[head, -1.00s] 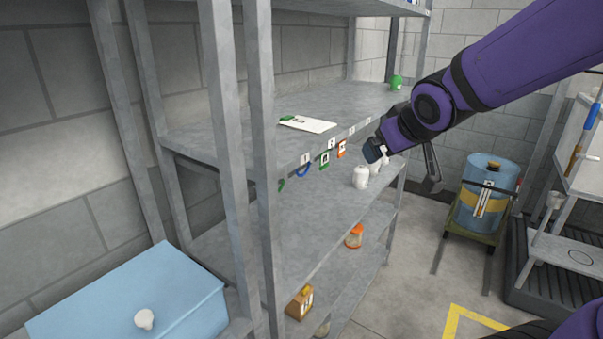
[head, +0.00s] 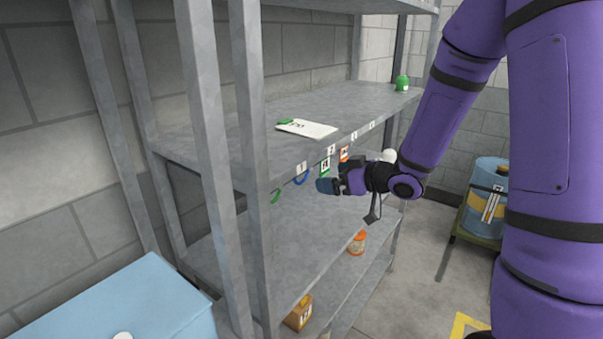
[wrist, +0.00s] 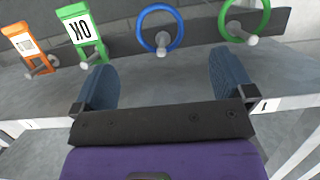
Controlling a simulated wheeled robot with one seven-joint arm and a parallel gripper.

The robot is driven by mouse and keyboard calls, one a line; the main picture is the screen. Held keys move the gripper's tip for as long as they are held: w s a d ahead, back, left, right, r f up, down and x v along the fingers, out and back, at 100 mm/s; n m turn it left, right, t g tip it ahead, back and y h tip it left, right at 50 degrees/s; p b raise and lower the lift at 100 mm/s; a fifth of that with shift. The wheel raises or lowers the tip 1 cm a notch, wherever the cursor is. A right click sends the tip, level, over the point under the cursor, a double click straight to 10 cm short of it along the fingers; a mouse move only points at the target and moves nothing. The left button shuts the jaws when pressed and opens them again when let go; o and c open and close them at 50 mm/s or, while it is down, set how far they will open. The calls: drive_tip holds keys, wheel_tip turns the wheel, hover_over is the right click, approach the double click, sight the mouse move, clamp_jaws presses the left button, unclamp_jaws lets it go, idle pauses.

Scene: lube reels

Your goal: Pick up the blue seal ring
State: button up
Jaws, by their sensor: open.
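The blue seal ring (wrist: 143,29) hangs on a grey peg at the shelf's front edge in the wrist view. It also shows in the head view (head: 302,177), just left of the green tag. My gripper (wrist: 162,75) is open and empty. Its two blue-grey fingers point toward the shelf edge, with the blue ring ahead of them and between them in the picture, apart from both. In the head view my gripper (head: 330,185) is at the shelf edge, close to the hanging tags.
A green ring (wrist: 262,18) hangs on a peg right of the blue one. A green tag (wrist: 80,30) and an orange tag (wrist: 27,42) hang to its left. A white sheet (head: 307,128) lies on the shelf above.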

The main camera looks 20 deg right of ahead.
drive_tip(key=x, duration=1)
drive_tip(key=shift+w, duration=0.2)
drive_tip(key=shift+c, duration=0.2)
drive_tip(key=c, duration=0.7)
